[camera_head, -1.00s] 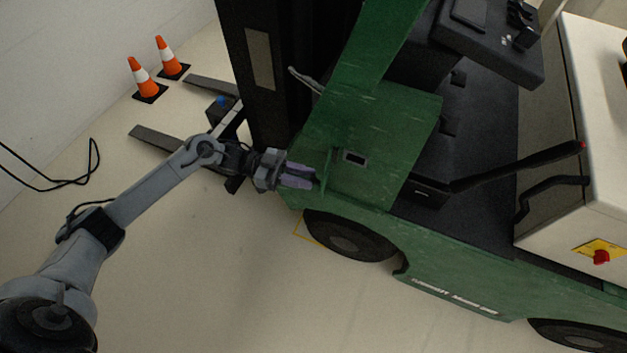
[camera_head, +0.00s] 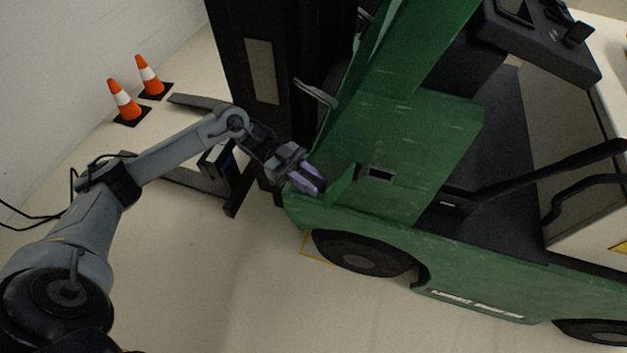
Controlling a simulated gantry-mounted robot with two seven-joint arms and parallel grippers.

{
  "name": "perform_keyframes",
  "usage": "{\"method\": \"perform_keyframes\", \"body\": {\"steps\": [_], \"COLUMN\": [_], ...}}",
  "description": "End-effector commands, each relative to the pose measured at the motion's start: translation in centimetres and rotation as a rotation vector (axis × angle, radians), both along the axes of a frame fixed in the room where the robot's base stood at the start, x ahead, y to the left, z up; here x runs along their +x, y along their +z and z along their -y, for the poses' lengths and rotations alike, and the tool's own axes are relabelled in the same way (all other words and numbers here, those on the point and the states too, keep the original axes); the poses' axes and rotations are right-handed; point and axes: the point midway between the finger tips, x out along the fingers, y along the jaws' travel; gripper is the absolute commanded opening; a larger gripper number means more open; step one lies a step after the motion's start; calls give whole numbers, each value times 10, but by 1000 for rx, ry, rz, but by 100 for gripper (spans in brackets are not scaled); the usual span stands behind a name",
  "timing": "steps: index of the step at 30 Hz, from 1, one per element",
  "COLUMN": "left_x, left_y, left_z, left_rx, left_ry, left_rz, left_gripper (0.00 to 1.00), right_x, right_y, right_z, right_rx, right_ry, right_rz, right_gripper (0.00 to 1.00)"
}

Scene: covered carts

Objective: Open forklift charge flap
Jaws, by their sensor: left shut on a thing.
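The green forklift (camera_head: 440,125) fills the middle and right of the head view. Its charge flap (camera_head: 341,187) is a green panel standing out from the side of the body, left of a small dark framed socket (camera_head: 379,174), which is uncovered. My left gripper (camera_head: 312,184), with purple fingers, is at the flap's outer left edge and shut on it. The fingers partly hide that edge. My right gripper is not in view.
The dark mast (camera_head: 265,75) rises just behind my left gripper. The forks (camera_head: 185,178) lie low at the left, near two orange cones (camera_head: 124,100). A front wheel (camera_head: 362,252) is below the flap. The pale floor at the front is clear.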

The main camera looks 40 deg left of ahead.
Motion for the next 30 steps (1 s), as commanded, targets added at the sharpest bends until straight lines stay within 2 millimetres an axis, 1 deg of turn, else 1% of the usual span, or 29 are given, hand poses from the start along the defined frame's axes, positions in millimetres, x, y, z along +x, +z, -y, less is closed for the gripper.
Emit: {"method": "perform_keyframes", "body": {"steps": [8,9,13,14,24,28,30], "left_x": [0,0,0,0,0,0,0], "left_y": [2,2,2,1,0,0,0], "left_z": [1,1,1,1,-2,-11,-20], "left_rx": [-5,-5,-4,-3,-1,1,2], "left_ry": [-3,-3,-3,-2,-1,-2,0], "left_rz": [4,4,3,3,1,1,1], "left_gripper": [0,27,47,49,49,49,49], "right_x": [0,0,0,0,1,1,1], "right_y": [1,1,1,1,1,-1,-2], "right_z": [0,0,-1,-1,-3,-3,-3], "right_rx": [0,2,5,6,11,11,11], "right_ry": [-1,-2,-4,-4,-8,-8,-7], "right_rz": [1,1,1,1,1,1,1], "right_gripper": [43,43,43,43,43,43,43]}}
